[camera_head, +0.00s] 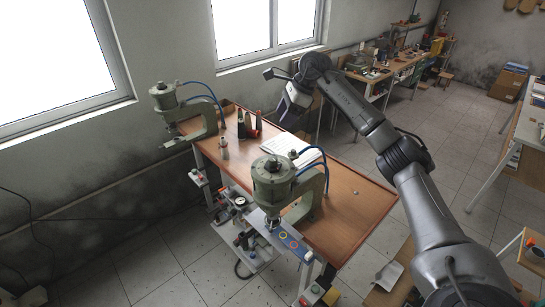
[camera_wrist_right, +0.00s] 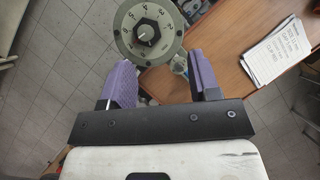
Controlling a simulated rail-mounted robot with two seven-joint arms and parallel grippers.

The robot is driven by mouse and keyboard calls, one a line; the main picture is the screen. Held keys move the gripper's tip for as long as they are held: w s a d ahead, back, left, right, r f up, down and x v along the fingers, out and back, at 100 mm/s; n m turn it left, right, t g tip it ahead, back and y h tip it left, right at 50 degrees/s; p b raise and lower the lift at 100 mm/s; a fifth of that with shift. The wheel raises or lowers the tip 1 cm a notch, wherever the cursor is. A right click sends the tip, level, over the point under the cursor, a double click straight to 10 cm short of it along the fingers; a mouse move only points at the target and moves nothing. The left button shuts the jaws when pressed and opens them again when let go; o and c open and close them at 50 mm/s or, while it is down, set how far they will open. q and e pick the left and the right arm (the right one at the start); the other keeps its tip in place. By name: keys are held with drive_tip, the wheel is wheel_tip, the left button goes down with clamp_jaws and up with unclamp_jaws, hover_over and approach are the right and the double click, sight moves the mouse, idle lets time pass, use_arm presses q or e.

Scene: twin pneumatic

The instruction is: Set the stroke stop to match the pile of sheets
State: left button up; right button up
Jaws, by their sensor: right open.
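Two green C-frame presses stand on the table's left edge in the head view, a near one (camera_head: 272,180) and a far one (camera_head: 165,97), each with a round head on top. The right wrist view shows a round numbered dial (camera_wrist_right: 130,14) with a dark hexagonal knob (camera_wrist_right: 145,32) carrying a white mark; I cannot tell which press it belongs to. My right gripper (camera_head: 287,112) is open and empty; in the wrist view its purple fingers (camera_wrist_right: 160,82) are wide apart, with the dial beyond them, apparently untouched. The left gripper is not in view.
Small bottles (camera_head: 241,125) stand between the presses. Blue hoses arch from both presses. A blue panel with coloured rings (camera_head: 284,236) sits at the near press.

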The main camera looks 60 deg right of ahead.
sight(273, 158)
drive_tip(key=shift+n+g, duration=0.9)
drive_tip(key=x, duration=0.4)
drive_tip(key=s+p+x, duration=0.1)
drive_tip(key=x, duration=0.3)
drive_tip(key=s+p+x, duration=0.1)
drive_tip(key=x, duration=0.3)
drive_tip(key=shift+a+f, duration=0.35)
drive_tip(key=shift+f, duration=0.05)
drive_tip(key=shift+p+x, duration=0.3)
drive_tip(key=shift+x, duration=0.5)
drive_tip(key=c, duration=0.9)
